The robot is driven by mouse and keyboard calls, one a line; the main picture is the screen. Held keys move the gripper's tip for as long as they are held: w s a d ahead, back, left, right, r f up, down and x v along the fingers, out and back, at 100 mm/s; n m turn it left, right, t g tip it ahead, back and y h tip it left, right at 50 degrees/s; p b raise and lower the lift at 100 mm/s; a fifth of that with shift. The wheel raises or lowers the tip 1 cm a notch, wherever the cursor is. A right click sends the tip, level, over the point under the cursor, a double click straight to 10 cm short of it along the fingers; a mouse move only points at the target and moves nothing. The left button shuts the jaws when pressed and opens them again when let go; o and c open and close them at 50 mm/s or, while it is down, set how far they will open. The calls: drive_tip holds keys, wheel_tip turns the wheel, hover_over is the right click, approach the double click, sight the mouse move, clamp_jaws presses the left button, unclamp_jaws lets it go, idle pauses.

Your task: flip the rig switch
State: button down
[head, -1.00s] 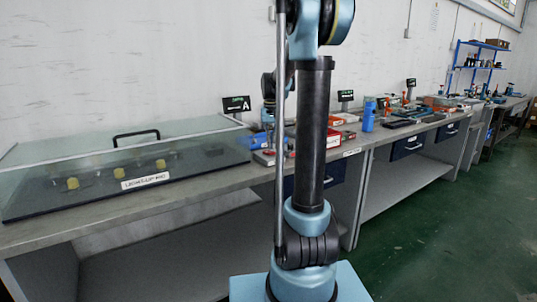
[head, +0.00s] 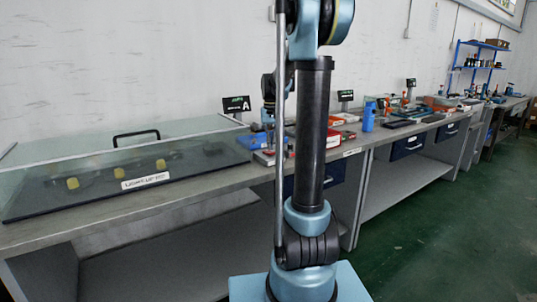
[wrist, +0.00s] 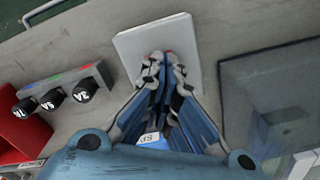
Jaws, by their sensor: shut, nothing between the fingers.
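The light-up rig, with a clear cover, dark base (head: 60,208) and white label (head: 146,181), stands at the left of the bench in the head view. Its glass edge (wrist: 270,85) shows at the right in the wrist view. My gripper (wrist: 162,62) is shut and empty, its fingertips over a pale square plate (wrist: 135,42) beside the rig. Small red bits show at the fingertips; I cannot tell whether they are the switch, and no switch is clearly visible. Contact with the plate cannot be judged. In the head view my gripper (head: 270,140) is small and partly hidden.
A grey holder with several black round caps (wrist: 52,97) and a red bin (wrist: 22,130) lie left of my gripper in the wrist view. A blue labelled block (wrist: 151,140) shows below the fingers. A sign marked A (head: 236,104) stands behind the bench (head: 210,186).

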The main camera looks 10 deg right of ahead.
sight(271, 152)
drive_tip(key=shift+f, duration=1.05)
idle(1.1)
drive_tip(key=shift+r, duration=3.55)
drive_tip(key=s+a+f+n+t, duration=0.1)
drive_tip(key=s+f, duration=0.3)
drive_tip(key=s, duration=0.9)
drive_tip(key=s+f+t, duration=0.1)
drive_tip(key=s+f, duration=0.4)
drive_tip(key=s, duration=0.8)
drive_tip(key=s+f, duration=0.8)
drive_tip(key=shift+s+f+n, duration=0.3)
